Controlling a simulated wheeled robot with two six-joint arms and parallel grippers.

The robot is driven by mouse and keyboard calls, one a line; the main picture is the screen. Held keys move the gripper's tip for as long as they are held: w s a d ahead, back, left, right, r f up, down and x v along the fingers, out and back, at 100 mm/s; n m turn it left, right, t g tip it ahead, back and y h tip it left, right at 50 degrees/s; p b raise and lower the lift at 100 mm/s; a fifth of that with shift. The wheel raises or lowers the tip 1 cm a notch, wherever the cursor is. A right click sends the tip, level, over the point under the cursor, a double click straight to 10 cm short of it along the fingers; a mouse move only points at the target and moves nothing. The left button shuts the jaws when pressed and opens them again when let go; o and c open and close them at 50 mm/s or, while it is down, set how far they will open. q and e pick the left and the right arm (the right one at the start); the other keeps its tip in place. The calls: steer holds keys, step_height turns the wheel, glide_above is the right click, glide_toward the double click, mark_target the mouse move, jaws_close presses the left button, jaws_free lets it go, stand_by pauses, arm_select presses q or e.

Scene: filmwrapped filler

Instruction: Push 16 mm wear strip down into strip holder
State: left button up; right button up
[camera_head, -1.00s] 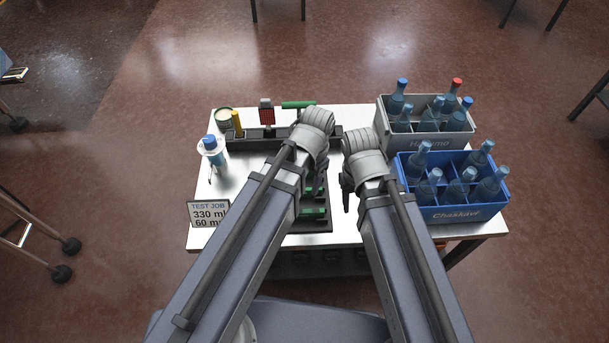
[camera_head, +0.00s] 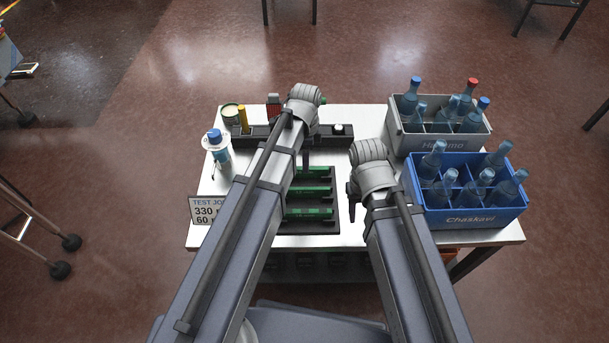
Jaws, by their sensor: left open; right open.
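A black rack (camera_head: 326,227) lies on the white table, with several green strips (camera_head: 312,191) across it. I cannot tell which strip is the 16 mm one, or read any marking. My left arm covers the rack's left part. My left gripper (camera_head: 306,160) points down over the rack's far end and is mostly hidden by its own wrist; contact cannot be told. My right gripper (camera_head: 352,200) is open, pointing down just right of the rack, apart from the strips.
A long black holder (camera_head: 255,140) at the back carries a yellow piece (camera_head: 243,119) and a red-black piece (camera_head: 274,106). A bottle (camera_head: 219,155) and sign (camera_head: 203,211) stand left. Grey (camera_head: 441,142) and blue (camera_head: 468,217) bottle crates stand right. A can (camera_head: 230,114) stands back left.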

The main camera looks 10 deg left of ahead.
arm_select(q)
steer(key=shift+f, duration=0.4)
arm_select(e)
steer(key=shift+f, duration=0.4)
arm_select(q)
steer(key=f+b, duration=0.5)
steer(key=shift+w+a+f, duration=0.1)
steer(key=shift+w+a, duration=0.1)
arm_select(e)
step_height(320, 180, down, 5)
steer(key=shift+f, duration=0.1)
arm_select(q)
jaws_close()
